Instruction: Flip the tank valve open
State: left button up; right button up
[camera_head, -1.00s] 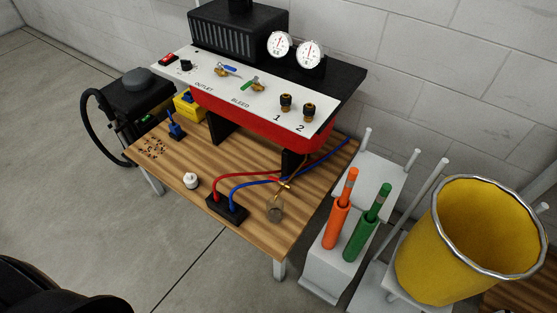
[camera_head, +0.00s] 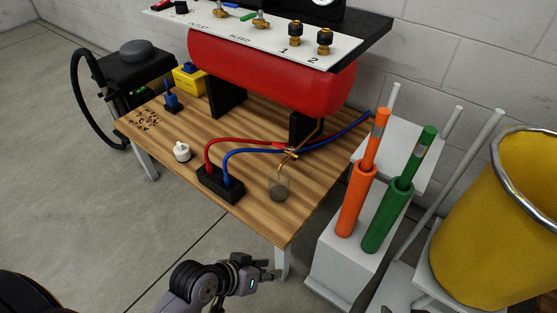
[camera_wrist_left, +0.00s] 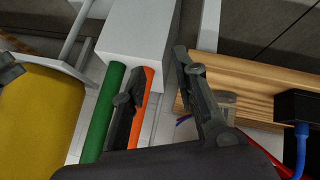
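The red tank (camera_head: 270,72) stands on black supports on the wooden table (camera_head: 240,212). A thin brass pipe with a brass fitting (camera_head: 289,155) comes down below its right end, over a small clear cup (camera_head: 278,187). A small red part beside the fitting may be its handle, but I cannot tell its setting. My left gripper (camera_head: 270,270) is low in front of the table's front corner, apart from the tank and fitting. In the left wrist view its two fingers (camera_wrist_left: 160,68) are spread with nothing held. My right gripper is not seen.
A black block (camera_head: 220,184) with red and blue cables sits near the table's front edge. Right of the table are an orange tube (camera_head: 355,200) and a green tube (camera_head: 386,215) on a grey stand, and a yellow bucket (camera_head: 490,225). The panel (camera_head: 280,32) overhangs the tank.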

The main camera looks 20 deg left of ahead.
pick_arm(q)
jog(key=w+d+r+n+t+h, duration=0.3)
jog(key=w+r+n+t, duration=0.3)
jog(key=w+r, duration=0.25)
jog(key=n+t+y, duration=0.5)
jog(key=n+y, duration=0.2)
jog(key=n, duration=0.6)
send_near(278, 147)
jog(key=shift+m, duration=0.3)
jog(key=w, duration=0.5)
jog(key=shift+w+d+f, duration=0.15)
jog(key=shift+w, duration=0.2)
jog(key=w+b, duration=0.1)
jog(key=w, duration=0.3)
jog(key=shift+w+d, duration=0.1)
jog(key=shift+w, duration=0.4)
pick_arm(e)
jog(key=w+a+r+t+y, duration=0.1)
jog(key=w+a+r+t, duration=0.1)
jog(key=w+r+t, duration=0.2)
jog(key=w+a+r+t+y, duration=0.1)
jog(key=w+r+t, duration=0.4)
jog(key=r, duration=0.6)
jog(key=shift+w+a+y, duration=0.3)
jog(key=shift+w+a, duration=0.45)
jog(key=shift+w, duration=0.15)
pick_arm(q)
jog(key=shift+c, duration=0.6)
